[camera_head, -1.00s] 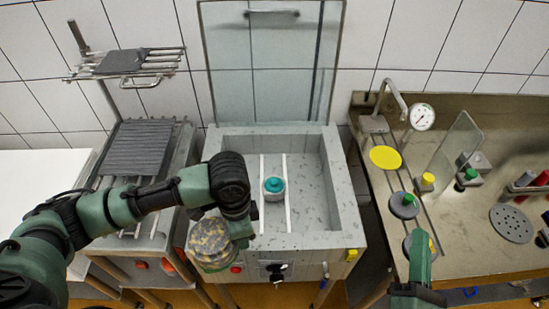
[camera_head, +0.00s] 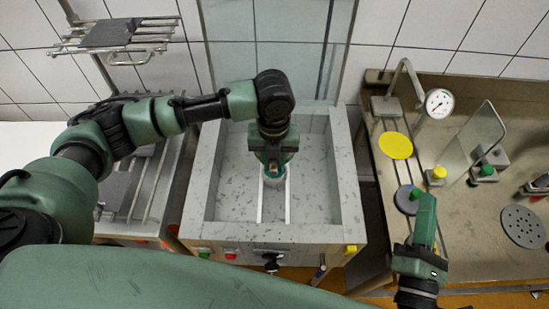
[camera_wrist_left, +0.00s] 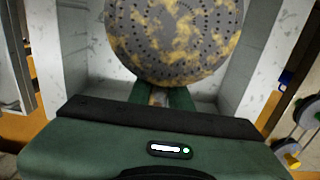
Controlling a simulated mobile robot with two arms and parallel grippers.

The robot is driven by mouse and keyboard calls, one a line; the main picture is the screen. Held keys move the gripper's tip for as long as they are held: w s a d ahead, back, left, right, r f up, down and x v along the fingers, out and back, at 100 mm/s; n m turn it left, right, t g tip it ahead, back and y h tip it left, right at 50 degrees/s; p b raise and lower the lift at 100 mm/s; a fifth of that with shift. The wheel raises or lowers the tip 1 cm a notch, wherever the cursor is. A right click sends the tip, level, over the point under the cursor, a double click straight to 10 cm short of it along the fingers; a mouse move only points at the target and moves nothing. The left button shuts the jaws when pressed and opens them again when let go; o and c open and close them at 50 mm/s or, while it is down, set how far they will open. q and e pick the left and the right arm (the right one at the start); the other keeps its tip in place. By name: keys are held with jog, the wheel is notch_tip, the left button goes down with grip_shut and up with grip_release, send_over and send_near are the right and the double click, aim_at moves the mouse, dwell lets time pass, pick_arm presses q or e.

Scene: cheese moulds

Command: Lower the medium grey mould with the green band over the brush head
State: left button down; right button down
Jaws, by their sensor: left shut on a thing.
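The mould (camera_wrist_left: 177,35) fills the upper middle of the left wrist view as a round grey perforated face with yellow-brown stains. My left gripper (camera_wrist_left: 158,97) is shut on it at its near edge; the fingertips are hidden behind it. I cannot make out a green band. In the head view my left gripper (camera_head: 270,160) is over the basin, in line with the teal-topped brush head (camera_head: 275,174), which it partly covers. I cannot pick out the mould there, nor tell its height over the brush. My right gripper (camera_head: 425,225) is by the counter's front left; its fingers are unclear.
The grey stone basin (camera_head: 345,190) has raised walls around the brush, with two white rails on its floor. The counter at right holds a yellow disc (camera_head: 396,145), a gauge (camera_head: 438,102), a clear upright panel (camera_head: 470,140) and a perforated disc (camera_head: 522,227).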

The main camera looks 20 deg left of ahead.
pick_arm(q)
jog(key=shift+r+p, duration=0.15)
jog(key=shift+p, duration=0.45)
notch_tip(320, 180, down, 2)
jog(key=shift+s+b, duration=0.1)
jog(key=shift+b, duration=0.35)
jog(key=shift+f+b, duration=2.95)
jog(key=shift+f, duration=3.45)
jog(key=c, duration=1.2)
grip_release()
